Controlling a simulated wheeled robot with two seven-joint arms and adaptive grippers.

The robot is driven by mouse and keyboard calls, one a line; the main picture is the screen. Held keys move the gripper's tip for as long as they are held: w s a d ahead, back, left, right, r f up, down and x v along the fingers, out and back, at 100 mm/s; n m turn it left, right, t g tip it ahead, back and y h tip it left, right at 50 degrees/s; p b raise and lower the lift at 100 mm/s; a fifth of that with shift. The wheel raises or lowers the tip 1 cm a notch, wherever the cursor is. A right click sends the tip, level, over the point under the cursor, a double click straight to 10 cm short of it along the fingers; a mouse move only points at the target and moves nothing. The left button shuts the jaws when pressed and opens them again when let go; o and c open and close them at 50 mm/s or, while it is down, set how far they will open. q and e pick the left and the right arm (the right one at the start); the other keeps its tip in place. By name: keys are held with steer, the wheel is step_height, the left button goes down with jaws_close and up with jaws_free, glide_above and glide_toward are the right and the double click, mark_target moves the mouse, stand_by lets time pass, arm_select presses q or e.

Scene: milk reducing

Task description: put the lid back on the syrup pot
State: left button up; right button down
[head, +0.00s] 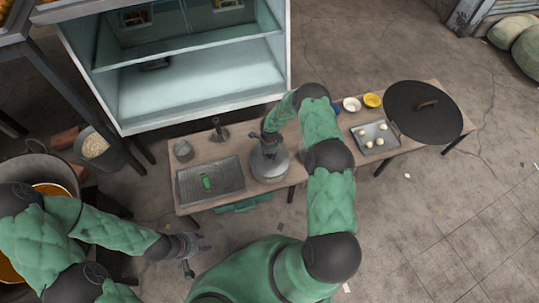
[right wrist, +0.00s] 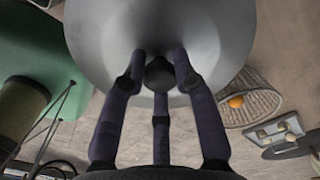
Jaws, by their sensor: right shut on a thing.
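A grey metal lid with a dark knob (right wrist: 160,75) fills the upper middle of the right wrist view. My right gripper (right wrist: 160,60) has its fingers closed around this knob. In the head view the grey round lid (head: 269,165) is at the middle of the low bench, below my right gripper (head: 268,138). I cannot tell whether the lid rests on a pot or is held above one; the pot's body is hidden. My left gripper (head: 190,248) is open and empty, in front of the bench's left end.
A glass-fronted cabinet (head: 215,95) stands behind.

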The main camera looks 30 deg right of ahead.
stand_by(0.4)
steer(key=shift+c, duration=2)
jaws_free()
steer(key=shift+r, duration=0.15)
steer(key=shift+r+p, duration=2.9)
steer(key=shift+r, duration=0.45)
jaws_close()
steer(key=shift+f+b, duration=1.6)
steer(key=shift+f, duration=0.7)
